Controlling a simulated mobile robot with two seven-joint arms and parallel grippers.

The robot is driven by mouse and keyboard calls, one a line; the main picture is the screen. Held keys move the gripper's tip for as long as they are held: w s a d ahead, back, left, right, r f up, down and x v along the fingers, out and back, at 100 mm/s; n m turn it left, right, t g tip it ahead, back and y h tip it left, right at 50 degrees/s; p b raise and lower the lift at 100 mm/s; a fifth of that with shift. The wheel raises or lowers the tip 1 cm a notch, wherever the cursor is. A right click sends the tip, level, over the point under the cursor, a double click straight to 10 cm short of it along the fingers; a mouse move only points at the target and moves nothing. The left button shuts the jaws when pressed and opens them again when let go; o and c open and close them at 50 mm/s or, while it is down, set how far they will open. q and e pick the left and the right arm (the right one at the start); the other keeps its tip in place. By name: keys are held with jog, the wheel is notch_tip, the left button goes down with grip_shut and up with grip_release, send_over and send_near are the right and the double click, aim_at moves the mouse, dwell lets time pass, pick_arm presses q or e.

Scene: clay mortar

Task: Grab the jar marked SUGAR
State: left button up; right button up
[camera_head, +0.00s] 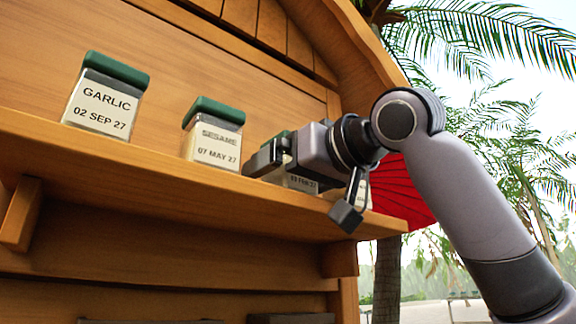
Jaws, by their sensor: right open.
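My right gripper (305,187) is open, with its fingers apart in front of a jar (302,183) with a green lid at the right part of the shelf. The gripper covers most of that jar; only the date line of its label shows in part, so its name cannot be read. Whether the fingers touch it I cannot tell. No label reading SUGAR shows. A pale piece (362,192), perhaps another jar, shows right of the gripper, mostly hidden. My left gripper is not in view.
A jar marked GARLIC (103,104) stands at the left of the wooden shelf (160,158), and a jar marked SESAME (213,146) stands left of my right gripper. A red parasol (400,190) and palms are behind. Shelf between GARLIC and SESAME is free.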

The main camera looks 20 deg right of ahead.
jog(key=shift+c, duration=0.3)
jog(key=c, duration=1.2)
jog(key=shift+r, duration=0.15)
jog(key=shift+r, duration=4.8)
